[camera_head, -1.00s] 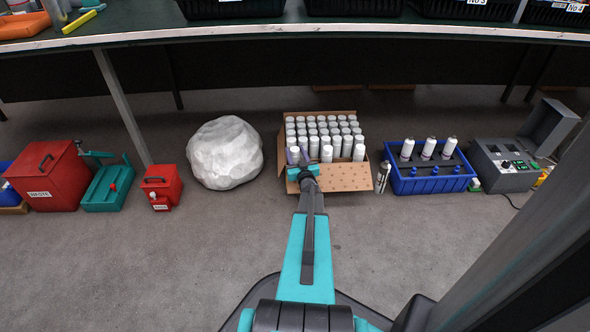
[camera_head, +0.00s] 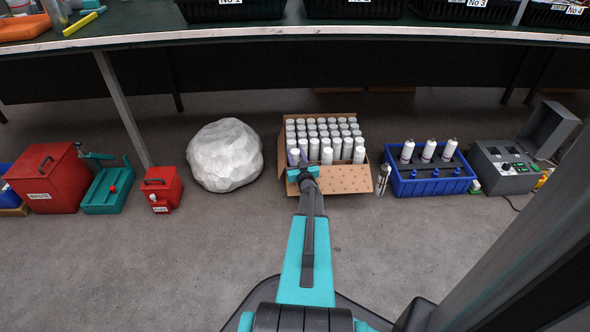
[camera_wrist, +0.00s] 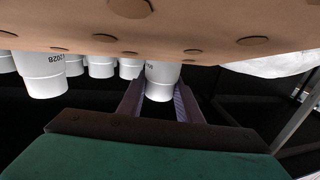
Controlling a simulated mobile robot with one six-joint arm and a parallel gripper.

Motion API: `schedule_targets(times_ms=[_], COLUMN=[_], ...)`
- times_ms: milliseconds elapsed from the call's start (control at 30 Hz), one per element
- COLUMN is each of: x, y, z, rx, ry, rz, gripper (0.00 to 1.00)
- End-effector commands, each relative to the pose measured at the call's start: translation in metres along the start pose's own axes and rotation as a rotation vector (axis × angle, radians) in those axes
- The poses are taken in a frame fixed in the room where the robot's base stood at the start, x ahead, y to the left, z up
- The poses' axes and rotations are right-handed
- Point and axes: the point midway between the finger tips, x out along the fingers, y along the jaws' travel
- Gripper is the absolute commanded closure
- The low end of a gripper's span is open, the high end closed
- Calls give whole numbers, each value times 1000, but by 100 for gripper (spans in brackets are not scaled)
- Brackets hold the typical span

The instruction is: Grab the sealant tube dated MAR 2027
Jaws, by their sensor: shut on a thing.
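Several white sealant tubes (camera_head: 325,125) stand in rows in an open cardboard box (camera_head: 345,180) on the floor. My gripper (camera_head: 301,168) is at the box's front left corner. In the wrist view my gripper (camera_wrist: 160,95) has its two fingers on either side of a white tube (camera_wrist: 161,74) and is shut on it. Only a scrap of the print on this tube shows, and I cannot read its date. A neighbouring tube (camera_wrist: 42,76) in the wrist view carries print ending in "2028". My gripper and arm hide part of the box's front in the head view.
A large white lump (camera_head: 225,155) stands left. A table edge (camera_head: 300,33) runs above and behind. The front floor is clear.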

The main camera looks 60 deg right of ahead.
Motion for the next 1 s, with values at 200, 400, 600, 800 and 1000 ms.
schedule_targets(times_ms=[200, 400, 600, 800, 1000], x=[0, 0, 0, -1, -1], y=[0, 0, 0, 0, 0], z=[-1, -7, -27, -61, -103], rx=[1, 1, 0, 0, 0], ry=[1, 2, 2, 3, 3], rz=[0, 0, 1, 0, 1], gripper=[100, 100, 100, 100, 100])
